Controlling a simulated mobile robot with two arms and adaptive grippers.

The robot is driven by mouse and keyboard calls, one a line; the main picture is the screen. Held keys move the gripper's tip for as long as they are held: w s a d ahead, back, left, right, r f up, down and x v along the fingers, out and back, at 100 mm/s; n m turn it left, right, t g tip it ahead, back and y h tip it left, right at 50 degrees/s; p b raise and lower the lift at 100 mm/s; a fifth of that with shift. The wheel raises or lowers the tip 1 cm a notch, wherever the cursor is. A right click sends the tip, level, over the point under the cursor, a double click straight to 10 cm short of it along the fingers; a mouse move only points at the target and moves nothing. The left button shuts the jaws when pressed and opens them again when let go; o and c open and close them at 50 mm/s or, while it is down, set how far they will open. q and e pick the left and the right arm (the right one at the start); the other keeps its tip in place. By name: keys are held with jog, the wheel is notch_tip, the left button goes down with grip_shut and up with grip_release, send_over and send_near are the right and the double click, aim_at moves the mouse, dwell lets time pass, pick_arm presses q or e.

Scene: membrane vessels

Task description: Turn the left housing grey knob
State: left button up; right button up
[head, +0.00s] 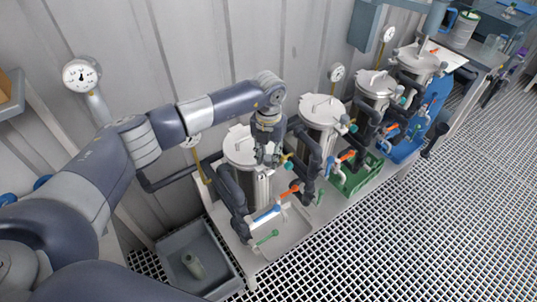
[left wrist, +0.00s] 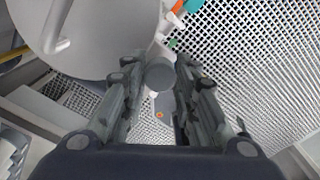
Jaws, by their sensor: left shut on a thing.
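The left housing (head: 240,148) is a steel vessel with a lidded top, nearest to me in the row in the head view. My left gripper (head: 268,157) points down at its right side, by the front edge of the lid. In the left wrist view the grey knob (left wrist: 159,73), round and dark grey, shows between the two fingers. The gripper is shut on it. The housing's pale lid (left wrist: 95,30) fills the upper left there. In the head view the arm and fingers hide the knob. My right gripper is not in view.
More steel housings (head: 320,112) stand in a row to the right, with grey pipes and coloured valve handles (head: 290,191) in front. A grey bin (head: 197,262) sits at lower left. A pressure gauge (head: 82,73) is by the wall. The grated floor (head: 430,220) is clear.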

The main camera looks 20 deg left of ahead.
pick_arm(q)
jog(key=shift+m+b, duration=0.3)
jog(key=shift+b, duration=0.05)
jog(key=shift+f+m+b, duration=0.15)
jog(key=shift+m+b, duration=0.25)
jog(key=shift+b, duration=0.25)
jog(key=m+b, duration=0.7)
jog(key=b, duration=0.2)
jog(key=shift+f+m, duration=0.1)
jog(key=shift+m, duration=0.2)
jog(key=m+b, duration=0.3)
jog(key=m, duration=0.1)
jog(key=shift+m+b, duration=0.3)
jog(key=shift+r+m+b, duration=0.15)
jog(key=shift+m+b, duration=0.4)
jog(key=shift+m, duration=0.55)
jog(key=shift+r+m+b, duration=0.1)
jog(key=shift+m+b, duration=0.45)
jog(key=shift+m, duration=0.55)
jog(key=o, duration=1.1)
